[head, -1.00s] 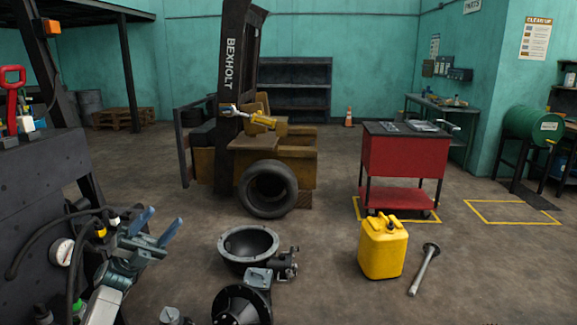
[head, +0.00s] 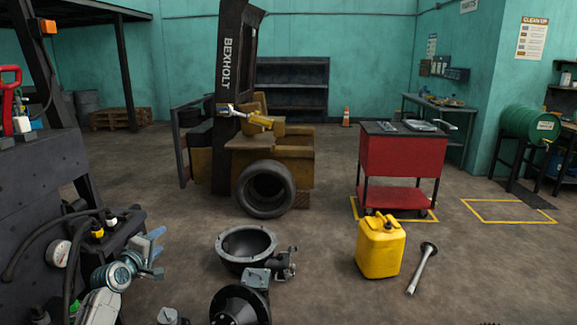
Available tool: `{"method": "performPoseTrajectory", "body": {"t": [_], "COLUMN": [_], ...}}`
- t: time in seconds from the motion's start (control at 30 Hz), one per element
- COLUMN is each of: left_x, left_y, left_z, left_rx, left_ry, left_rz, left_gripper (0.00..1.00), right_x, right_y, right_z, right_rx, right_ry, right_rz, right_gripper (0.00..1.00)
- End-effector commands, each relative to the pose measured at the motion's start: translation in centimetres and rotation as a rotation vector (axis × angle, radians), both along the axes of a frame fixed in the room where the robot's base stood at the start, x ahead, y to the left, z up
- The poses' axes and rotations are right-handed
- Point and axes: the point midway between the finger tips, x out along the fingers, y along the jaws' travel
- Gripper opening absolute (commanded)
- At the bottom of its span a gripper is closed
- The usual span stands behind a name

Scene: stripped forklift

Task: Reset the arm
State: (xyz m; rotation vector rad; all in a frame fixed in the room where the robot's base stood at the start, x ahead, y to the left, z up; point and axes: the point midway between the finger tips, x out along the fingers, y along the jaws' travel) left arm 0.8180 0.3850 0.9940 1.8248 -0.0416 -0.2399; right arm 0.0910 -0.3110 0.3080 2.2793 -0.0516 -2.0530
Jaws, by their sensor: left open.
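My left gripper (head: 155,251) is at the lower left of the head view, beside the dark panel (head: 30,195) with hoses. Its bluish fingers point right and are apart, with nothing seen between them. It is left of the dark round housing (head: 247,247) on the floor and touches nothing that I can make out. My right gripper is not in view.
A yellow jerrycan (head: 380,248) and a metal rod with a flange (head: 422,268) are on the floor at right. Behind stand a red cart (head: 402,155), a stripped forklift (head: 228,110) and a tire (head: 265,188).

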Motion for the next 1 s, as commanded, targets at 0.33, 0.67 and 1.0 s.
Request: {"method": "performPoseTrajectory", "body": {"t": [0.33, 0.67, 1.0], "left_x": [0.3, -1.5, -10.3], "left_y": [5.3, 5.4, 3.7], "left_z": [3.5, -6.3, -28.7], "left_rx": [1.27, 1.604, 1.524], "left_ry": [-0.178, -0.063, 0.218], "left_rz": [0.176, 0.089, -0.163], "left_gripper": [0.54, 0.54, 0.54], "right_x": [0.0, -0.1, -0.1], "right_y": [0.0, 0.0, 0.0], "right_z": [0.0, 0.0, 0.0], "right_rx": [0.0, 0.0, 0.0], "right_ry": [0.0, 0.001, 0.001], "right_rz": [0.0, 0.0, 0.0], "right_gripper": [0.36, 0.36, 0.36]}}
